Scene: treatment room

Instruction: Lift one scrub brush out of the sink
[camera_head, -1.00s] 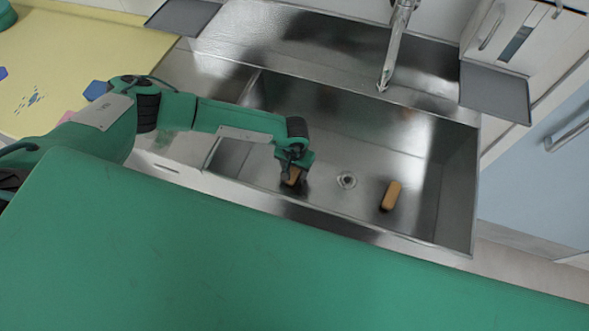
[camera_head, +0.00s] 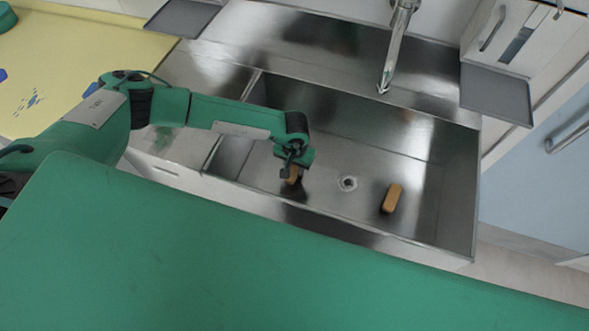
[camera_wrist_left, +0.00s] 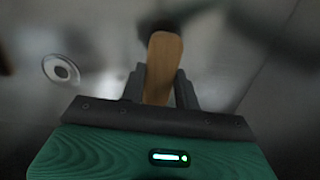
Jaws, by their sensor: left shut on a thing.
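My left gripper (camera_head: 292,168) reaches into the steel sink (camera_head: 345,222) from the left, left of the drain. It is shut on a scrub brush (camera_head: 293,175) with a tan wooden back. In the left wrist view the brush (camera_wrist_left: 163,62) stands between the two dark fingers (camera_wrist_left: 160,88). The gap between this brush and the sink floor is hard to judge. A second scrub brush (camera_head: 392,198) lies on the sink floor right of the drain. My right gripper is not in view.
The faucet (camera_head: 396,50) hangs over the back of the basin. The drain (camera_head: 347,183) lies between the two brushes. Grey trays (camera_head: 495,92) stick out at the back right and back left (camera_head: 182,17). The sink's front rim and side walls surround the gripper.

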